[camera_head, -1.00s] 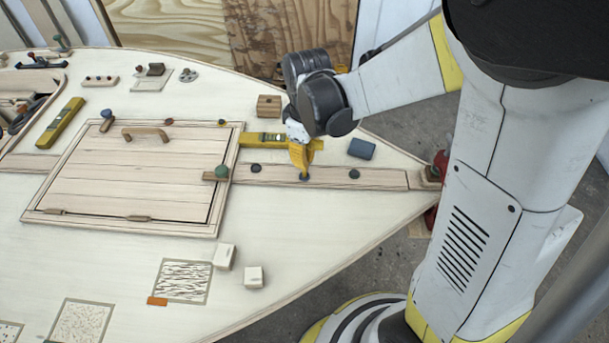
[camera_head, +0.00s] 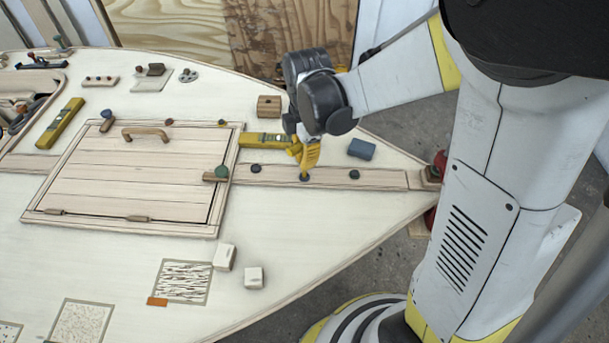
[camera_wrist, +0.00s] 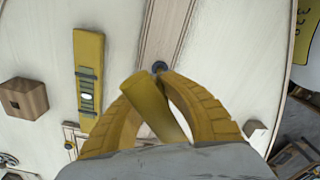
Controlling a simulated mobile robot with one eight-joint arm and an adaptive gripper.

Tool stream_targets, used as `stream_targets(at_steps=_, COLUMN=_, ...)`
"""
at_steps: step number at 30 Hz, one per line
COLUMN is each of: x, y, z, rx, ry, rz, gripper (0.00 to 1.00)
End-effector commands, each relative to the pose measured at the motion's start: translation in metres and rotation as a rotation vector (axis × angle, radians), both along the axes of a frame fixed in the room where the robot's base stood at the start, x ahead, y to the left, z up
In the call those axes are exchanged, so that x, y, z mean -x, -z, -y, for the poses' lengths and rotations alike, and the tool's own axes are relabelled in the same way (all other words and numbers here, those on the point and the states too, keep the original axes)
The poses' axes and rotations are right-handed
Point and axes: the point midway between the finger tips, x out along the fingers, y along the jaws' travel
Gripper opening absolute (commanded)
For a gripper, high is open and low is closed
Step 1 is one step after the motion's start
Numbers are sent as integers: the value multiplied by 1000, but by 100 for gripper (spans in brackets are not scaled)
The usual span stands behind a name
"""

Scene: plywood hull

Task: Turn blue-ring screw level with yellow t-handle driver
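My gripper (camera_head: 306,158) is over the plank strip to the right of the hatch. In the wrist view its yellow fingers (camera_wrist: 162,100) close around the yellow t-handle driver (camera_wrist: 152,105), whose thick bar lies slanted between them. The driver's shaft is hidden. The screw with a bluish ring (camera_head: 304,178) is directly below the gripper in the head view. In the wrist view a dark round screw head (camera_wrist: 160,66) shows just beyond the fingertips. I cannot tell the slot's angle or whether the driver tip is seated.
Two more dark screws (camera_head: 256,169) (camera_head: 354,174) sit on the strip, either side. A yellow level (camera_head: 262,139), a wooden block (camera_head: 269,106) and a blue block (camera_head: 361,149) lie close by. The hatch (camera_head: 135,175) is to the left.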

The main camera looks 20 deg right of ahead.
Motion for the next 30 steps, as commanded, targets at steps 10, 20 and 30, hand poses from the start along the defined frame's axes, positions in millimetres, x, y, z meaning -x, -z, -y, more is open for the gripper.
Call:
stream_targets(at_steps=10, x=0, y=0, z=0, rx=0, ry=-124, rz=0, gripper=0)
stream_targets(at_steps=20, x=0, y=1, z=0, rx=0, ry=-436, rz=-1, gripper=0)
stream_targets(at_steps=30, x=0, y=-7, z=0, rx=0, ry=-433, rz=0, gripper=0)
